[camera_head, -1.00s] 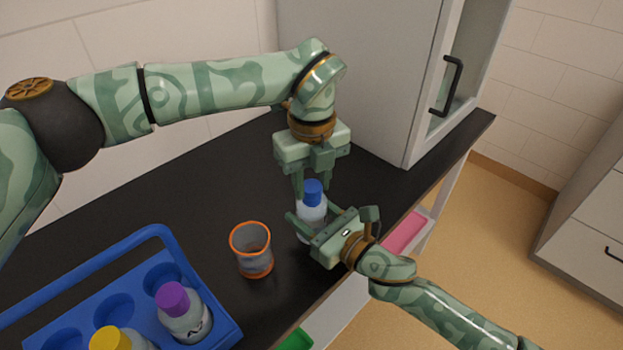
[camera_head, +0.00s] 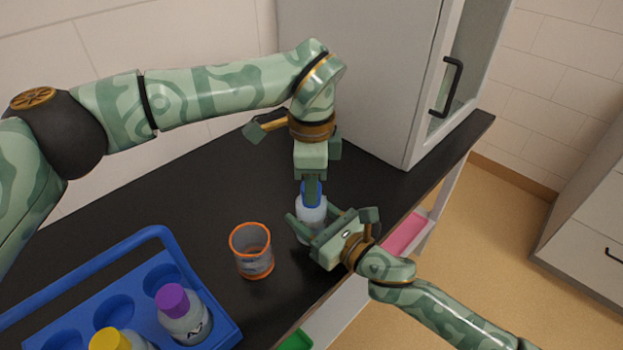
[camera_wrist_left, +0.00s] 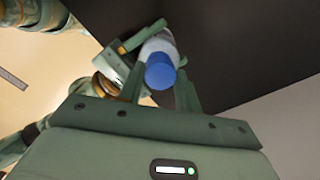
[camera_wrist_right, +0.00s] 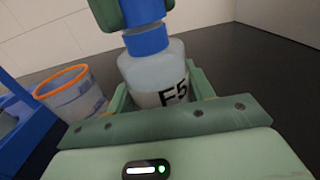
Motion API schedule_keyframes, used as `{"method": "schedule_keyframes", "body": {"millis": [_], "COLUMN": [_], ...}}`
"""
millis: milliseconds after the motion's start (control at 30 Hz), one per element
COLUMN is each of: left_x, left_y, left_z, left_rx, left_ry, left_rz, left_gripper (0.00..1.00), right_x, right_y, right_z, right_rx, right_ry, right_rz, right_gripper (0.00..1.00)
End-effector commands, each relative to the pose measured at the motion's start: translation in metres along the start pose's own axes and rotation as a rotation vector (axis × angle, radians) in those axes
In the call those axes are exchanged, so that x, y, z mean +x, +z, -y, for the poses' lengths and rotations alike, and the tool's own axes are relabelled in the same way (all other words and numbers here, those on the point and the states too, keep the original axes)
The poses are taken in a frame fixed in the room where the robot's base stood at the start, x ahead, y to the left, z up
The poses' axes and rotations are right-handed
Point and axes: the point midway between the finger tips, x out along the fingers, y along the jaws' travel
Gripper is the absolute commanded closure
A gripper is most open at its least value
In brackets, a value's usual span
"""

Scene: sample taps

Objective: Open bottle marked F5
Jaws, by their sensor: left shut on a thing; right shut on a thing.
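The bottle marked F5 (camera_wrist_right: 158,78) has a clear body, dark lettering and a blue cap (camera_wrist_left: 160,71). It stands upright near the counter's front edge; in the head view its body (camera_head: 312,215) shows between the grippers. My right gripper (camera_head: 306,228) is shut on the bottle's body from the front right. My left gripper (camera_head: 312,188) points down from above and is shut on the blue cap, its fingers on opposite sides. The fingers hide part of the cap. In the right wrist view a paler band shows above the lower blue part; I cannot tell whether the cap has come loose.
An orange-rimmed clear cup (camera_head: 238,243) stands left of the bottle. A blue rack (camera_head: 222,335) at lower left holds a purple-capped bottle (camera_head: 184,314) and a yellow-capped bottle (camera_head: 110,338). A grey cabinet (camera_head: 365,70) stands behind. The black counter (camera_head: 130,215) is clear at left.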

Motion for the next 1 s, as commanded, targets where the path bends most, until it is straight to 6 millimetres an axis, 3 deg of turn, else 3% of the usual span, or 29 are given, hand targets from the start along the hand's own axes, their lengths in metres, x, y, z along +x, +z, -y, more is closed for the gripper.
{"method": "schedule_keyframes", "body": {"millis": [1000], "left_x": [-0.022], "left_y": [0.000], "left_z": [0.000], "left_rx": [0.001], "left_ry": [0.001], "left_rz": [0.000], "left_gripper": [0.94], "right_x": [0.000], "right_y": [0.000], "right_z": [0.000], "right_rx": [0.000], "right_ry": [0.000], "right_rz": [-0.001], "right_gripper": [1.00]}}
